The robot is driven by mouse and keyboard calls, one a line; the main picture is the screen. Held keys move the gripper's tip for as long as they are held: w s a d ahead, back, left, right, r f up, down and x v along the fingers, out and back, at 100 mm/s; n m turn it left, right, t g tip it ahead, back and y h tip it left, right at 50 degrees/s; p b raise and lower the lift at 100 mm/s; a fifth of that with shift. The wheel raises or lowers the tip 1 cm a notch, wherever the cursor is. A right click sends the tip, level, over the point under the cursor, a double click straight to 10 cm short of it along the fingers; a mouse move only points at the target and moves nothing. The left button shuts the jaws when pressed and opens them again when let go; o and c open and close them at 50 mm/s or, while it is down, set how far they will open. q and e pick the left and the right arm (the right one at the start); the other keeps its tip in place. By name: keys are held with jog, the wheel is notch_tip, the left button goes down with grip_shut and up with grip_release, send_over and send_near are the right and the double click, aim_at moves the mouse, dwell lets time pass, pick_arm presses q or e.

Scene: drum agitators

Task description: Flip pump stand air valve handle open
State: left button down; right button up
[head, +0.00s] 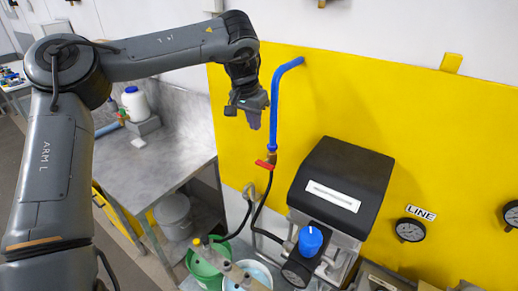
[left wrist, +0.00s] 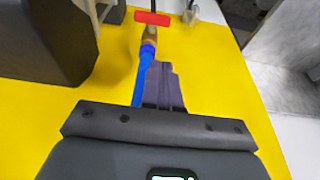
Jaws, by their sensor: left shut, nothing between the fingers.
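The red air valve handle (head: 265,164) sits on a brass valve at the lower end of a blue pipe (head: 274,105) on the yellow wall panel. It lies crosswise to the pipe. The handle also shows at the top of the left wrist view (left wrist: 152,18). My left gripper (head: 254,122) is shut and empty, beside the blue pipe and above the handle, apart from it. Its closed fingers (left wrist: 164,85) point toward the valve in the left wrist view and overlap the pipe there. My right gripper is out of view.
A black-hooded pump stand (head: 345,170) with a blue knob (head: 310,240) stands right of the valve. A black hose (head: 258,212) hangs below it. Green and white buckets stand lower down. A grey metal table (head: 150,165) is at the left. Gauges (head: 410,230) are at the right.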

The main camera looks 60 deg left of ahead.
pick_arm(q)
jog(key=p, duration=0.4)
send_near(260, 162)
jog(key=w+f, duration=0.1)
jog(key=a+f, duration=0.1)
jog(key=f, duration=0.1)
jog(key=w+f, duration=0.1)
jog(key=shift+w+a+f, duration=0.2)
jog(key=shift+w+f, duration=0.1)
jog(key=shift+f, duration=0.75)
